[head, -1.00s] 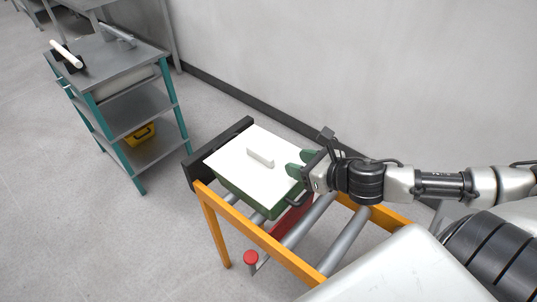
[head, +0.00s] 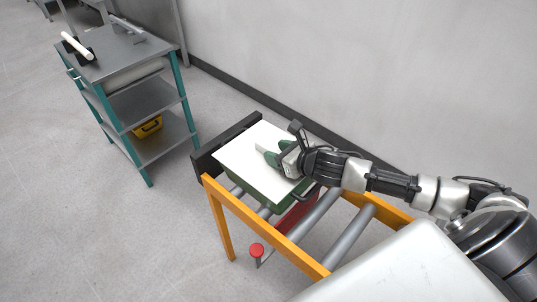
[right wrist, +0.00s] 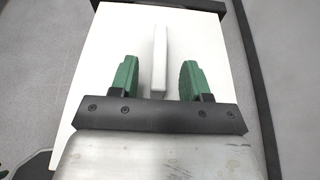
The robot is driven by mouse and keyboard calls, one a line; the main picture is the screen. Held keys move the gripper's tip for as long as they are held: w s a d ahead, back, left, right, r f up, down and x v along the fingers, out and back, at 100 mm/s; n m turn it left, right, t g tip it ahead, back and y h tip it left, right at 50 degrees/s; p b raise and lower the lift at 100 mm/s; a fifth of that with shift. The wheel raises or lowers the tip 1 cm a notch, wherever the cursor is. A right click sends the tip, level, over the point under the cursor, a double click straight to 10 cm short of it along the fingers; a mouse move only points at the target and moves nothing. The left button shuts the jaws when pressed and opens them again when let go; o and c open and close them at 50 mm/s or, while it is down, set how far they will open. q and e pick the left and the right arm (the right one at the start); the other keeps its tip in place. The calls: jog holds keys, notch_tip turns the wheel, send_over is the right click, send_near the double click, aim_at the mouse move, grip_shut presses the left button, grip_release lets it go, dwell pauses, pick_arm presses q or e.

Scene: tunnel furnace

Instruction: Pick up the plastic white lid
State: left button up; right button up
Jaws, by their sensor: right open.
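The white lid (head: 240,153) is a flat plate lying on a green box (head: 262,186). Its raised bar handle (right wrist: 159,60) stands in the middle and runs lengthwise in the right wrist view. My right gripper (head: 271,153) is open, with its green fingers over the lid. In the right wrist view the fingertips (right wrist: 158,75) are on either side of the near end of the handle, with a gap on both sides. In the head view the gripper hides part of the handle. My left gripper is not in view.
The box stands on an orange roller conveyor (head: 225,198) with a black end plate (head: 205,165). A grey-shelved cart (head: 124,57) stands at the left. A wall is close behind.

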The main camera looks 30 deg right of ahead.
jog(key=shift+w+a+f, duration=0.15)
jog(key=shift+w+a, duration=0.05)
jog(key=shift+w, duration=0.05)
jog(key=shift+c, duration=0.5)
grip_shut()
